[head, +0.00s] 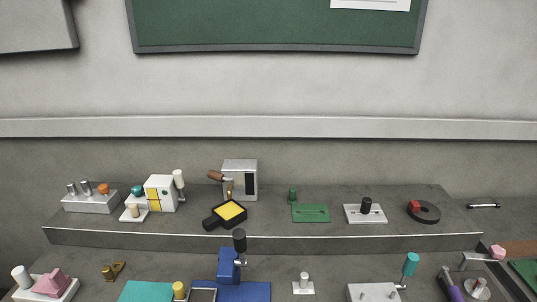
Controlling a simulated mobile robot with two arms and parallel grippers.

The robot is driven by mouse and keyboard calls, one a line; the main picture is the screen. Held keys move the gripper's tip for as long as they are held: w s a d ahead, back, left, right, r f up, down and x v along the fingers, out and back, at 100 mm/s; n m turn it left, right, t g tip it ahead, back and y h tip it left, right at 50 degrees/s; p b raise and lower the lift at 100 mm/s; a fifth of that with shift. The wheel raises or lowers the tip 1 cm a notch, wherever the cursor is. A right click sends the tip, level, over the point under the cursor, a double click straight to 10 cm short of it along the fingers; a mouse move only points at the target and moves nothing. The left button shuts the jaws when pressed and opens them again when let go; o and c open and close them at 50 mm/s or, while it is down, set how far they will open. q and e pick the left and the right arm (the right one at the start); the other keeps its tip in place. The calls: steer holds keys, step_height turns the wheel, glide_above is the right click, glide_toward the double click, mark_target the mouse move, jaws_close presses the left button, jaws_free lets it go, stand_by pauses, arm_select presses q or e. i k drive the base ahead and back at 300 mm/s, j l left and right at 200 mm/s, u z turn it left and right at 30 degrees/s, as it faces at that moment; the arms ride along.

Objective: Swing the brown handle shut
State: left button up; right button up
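The brown handle (215,176) sticks out to the left from the front of a light grey box (240,178) on the raised shelf. It ends near a brass-coloured part (229,187) on the box's front. The handle lies roughly level, tilted slightly. The box has a dark slot on its right front. Neither of my grippers shows in the head view.
A black pan-like fixture with a yellow pad (230,211) stands in front of the box. A white box with a white-knobbed lever (179,178) is to its left. A green plate (310,213) lies to its right. A blue fixture (230,267) stands on the lower level.

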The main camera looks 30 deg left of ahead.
mark_target(217, 176)
steer(key=u, duration=1.3)
